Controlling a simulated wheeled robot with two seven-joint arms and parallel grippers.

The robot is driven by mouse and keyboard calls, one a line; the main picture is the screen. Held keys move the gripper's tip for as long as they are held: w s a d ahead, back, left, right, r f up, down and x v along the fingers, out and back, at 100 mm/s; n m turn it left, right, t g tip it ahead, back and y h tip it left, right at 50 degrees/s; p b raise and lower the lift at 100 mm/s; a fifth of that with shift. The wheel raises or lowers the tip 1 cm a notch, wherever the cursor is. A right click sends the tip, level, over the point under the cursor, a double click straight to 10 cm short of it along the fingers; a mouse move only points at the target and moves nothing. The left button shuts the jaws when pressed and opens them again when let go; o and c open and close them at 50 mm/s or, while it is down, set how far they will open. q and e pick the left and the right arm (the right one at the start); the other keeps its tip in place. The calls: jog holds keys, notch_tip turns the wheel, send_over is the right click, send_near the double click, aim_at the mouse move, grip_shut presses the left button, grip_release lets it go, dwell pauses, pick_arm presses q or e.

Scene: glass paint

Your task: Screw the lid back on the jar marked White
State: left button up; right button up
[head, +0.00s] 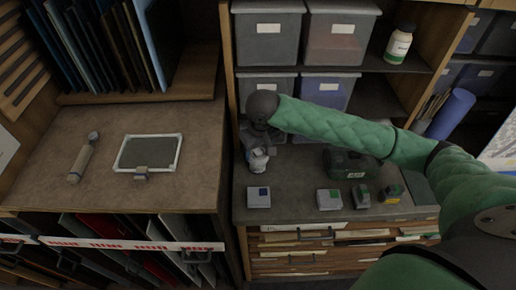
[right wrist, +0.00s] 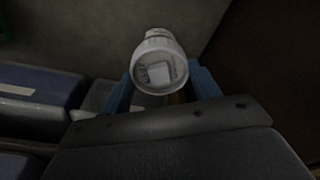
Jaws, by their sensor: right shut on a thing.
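A small whitish jar (head: 258,161) is at the left end of the dark bench, under my right gripper (head: 256,146). The right gripper is shut on it. In the right wrist view the jar (right wrist: 159,62) stands out between the blue fingers (right wrist: 163,92), with a round end facing the camera and a pale square in it. I cannot read any marking on it, nor tell which part is a lid. Whether it touches the bench is unclear. My left gripper is not in view.
Several small boxes with coloured squares, one a grey box (head: 258,197), line the bench front. A dark green case (head: 350,163) sits behind them. Grey bins (head: 268,35) and a white bottle with a green label (head: 399,45) stand on the shelf above. A framed panel (head: 148,150) lies left.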

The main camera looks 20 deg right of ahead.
jog(key=shift+m+h, duration=0.3)
jog(key=shift+m, duration=1.8)
jog(key=o, duration=1.3)
jog(key=shift+r, duration=3)
